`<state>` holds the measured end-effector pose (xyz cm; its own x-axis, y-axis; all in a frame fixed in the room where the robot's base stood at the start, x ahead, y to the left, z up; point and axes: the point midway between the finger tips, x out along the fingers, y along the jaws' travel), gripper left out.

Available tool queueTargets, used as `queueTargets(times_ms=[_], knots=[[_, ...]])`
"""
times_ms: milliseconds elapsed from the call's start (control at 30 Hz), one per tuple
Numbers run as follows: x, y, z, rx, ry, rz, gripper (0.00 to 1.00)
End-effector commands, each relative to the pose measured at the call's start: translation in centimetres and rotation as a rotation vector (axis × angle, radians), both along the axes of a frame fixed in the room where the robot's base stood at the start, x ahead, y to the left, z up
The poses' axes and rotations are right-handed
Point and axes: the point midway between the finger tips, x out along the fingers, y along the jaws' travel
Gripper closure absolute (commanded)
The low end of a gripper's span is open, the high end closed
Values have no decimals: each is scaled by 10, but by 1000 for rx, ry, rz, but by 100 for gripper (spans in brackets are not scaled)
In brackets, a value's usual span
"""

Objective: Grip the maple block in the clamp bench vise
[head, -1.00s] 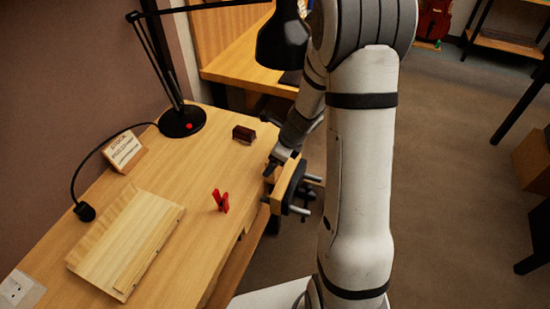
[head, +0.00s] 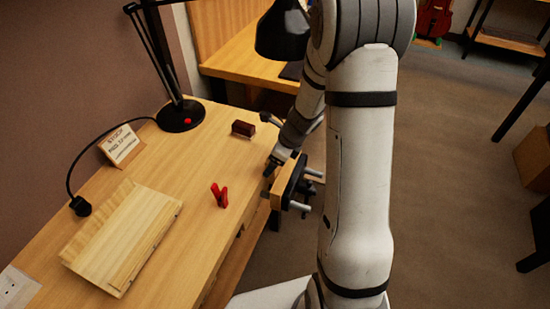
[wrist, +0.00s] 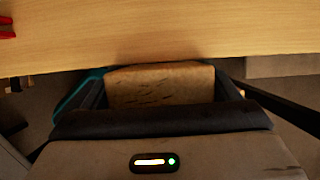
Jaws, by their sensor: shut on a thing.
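My gripper (head: 270,170) is over the bench's right edge, beside the clamp bench vise. In the wrist view a brown block with dark streaks, the maple block (wrist: 160,84), sits between the dark fingers of my gripper (wrist: 165,90); my gripper is shut on it. In the head view the block is hidden or too small to make out. The vise has a pale wooden jaw (head: 284,186), a dark plate and metal rods, and is at the bench's right edge. I cannot tell whether the block is between the vise jaws.
On the bench (head: 190,230) are a red clip-like thing (head: 219,195), a small dark brown block (head: 243,129), a pale wooden board (head: 125,240), a small sign (head: 121,146) and a black lamp (head: 180,115). Another wooden table (head: 240,68) stands behind.

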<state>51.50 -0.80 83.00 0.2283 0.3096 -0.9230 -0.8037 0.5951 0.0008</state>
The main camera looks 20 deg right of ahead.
Motion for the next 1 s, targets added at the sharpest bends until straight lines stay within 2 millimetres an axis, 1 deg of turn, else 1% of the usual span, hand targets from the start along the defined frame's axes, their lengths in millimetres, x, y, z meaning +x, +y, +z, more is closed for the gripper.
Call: queueTargets(times_ms=[200, 233, 433, 633, 733, 867, 1000], knots=[[0, 0, -7, 0, 0, 0, 46], [0, 0, -6, 0, 0, 0, 17], [0, 0, -5, 0, 0, 0, 0], [0, 0, -5, 0, 0, 0, 0], [-1, -1, -1, -1, -1, 0, 0], [-4, -7, 18, 0, -3, -1, 0], [-10, -15, 41, 0, -4, 0, 0]])
